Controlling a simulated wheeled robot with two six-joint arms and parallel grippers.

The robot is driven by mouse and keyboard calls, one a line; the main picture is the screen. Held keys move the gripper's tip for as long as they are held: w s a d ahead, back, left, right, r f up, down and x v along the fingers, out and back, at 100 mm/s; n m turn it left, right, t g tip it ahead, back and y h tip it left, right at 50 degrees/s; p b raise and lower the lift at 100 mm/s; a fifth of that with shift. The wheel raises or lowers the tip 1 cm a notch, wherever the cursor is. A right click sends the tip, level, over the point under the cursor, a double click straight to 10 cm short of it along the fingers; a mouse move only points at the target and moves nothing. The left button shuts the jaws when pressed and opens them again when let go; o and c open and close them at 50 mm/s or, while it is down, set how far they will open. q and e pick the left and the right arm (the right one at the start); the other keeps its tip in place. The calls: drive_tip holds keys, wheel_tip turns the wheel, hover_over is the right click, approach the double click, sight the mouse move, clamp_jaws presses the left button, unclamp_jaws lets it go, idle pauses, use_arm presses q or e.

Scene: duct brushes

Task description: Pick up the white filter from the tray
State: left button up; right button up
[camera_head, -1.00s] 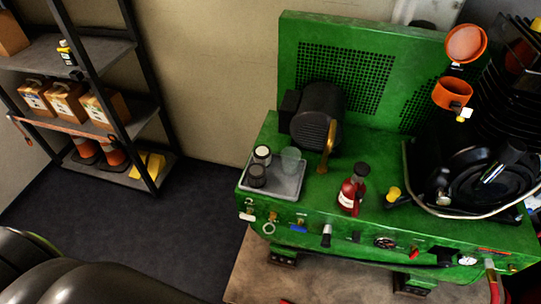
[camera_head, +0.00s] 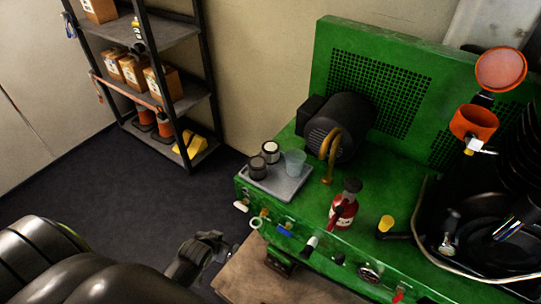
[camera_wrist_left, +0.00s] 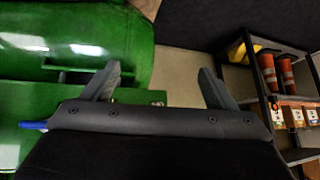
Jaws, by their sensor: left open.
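The grey tray (camera_head: 283,188) lies on the left end of the green machine's top. In it stands a dark cylinder with a white top, which looks like the white filter (camera_head: 270,149). A darker cylinder (camera_head: 257,168) stands just in front of it, and a translucent cup (camera_head: 295,162) stands to its right. My left gripper (camera_head: 213,243) is left of and below the tray, apart from it and holding nothing. In the left wrist view its two fingers (camera_wrist_left: 158,85) are spread with nothing between them; neither tray nor filter shows there. My right gripper is out of view.
A red bottle (camera_head: 343,208) stands to the right. Knobs line the front edge. A shelf rack (camera_head: 175,95) stands at the back left; the floor between is clear.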

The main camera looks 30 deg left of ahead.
use_arm(q)
drive_tip(key=w+r+t, duration=0.3)
drive_tip(key=w+r, duration=0.4)
drive_tip(key=r, duration=0.3)
drive_tip(key=t+h+b, duration=0.1)
drive_tip(key=t+b, duration=0.1)
drive_tip(key=t, duration=0.1)
approach(270, 148)
drive_tip(key=shift+w+f+m+t+p, duration=0.3)
drive_tip(key=shift+w+f, duration=0.6)
drive_tip(key=shift+w, duration=0.3)
drive_tip(key=shift+w+f, duration=0.15)
drive_tip(key=shift+w, duration=0.55)
drive_tip(key=shift+x, duration=2)
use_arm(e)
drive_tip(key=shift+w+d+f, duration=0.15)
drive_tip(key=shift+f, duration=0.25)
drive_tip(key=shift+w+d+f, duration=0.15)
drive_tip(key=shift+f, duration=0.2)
use_arm(q)
drive_tip(key=shift+a, duration=0.1)
drive_tip(key=c, duration=1.1)
drive_tip(key=shift+o, duration=0.2)
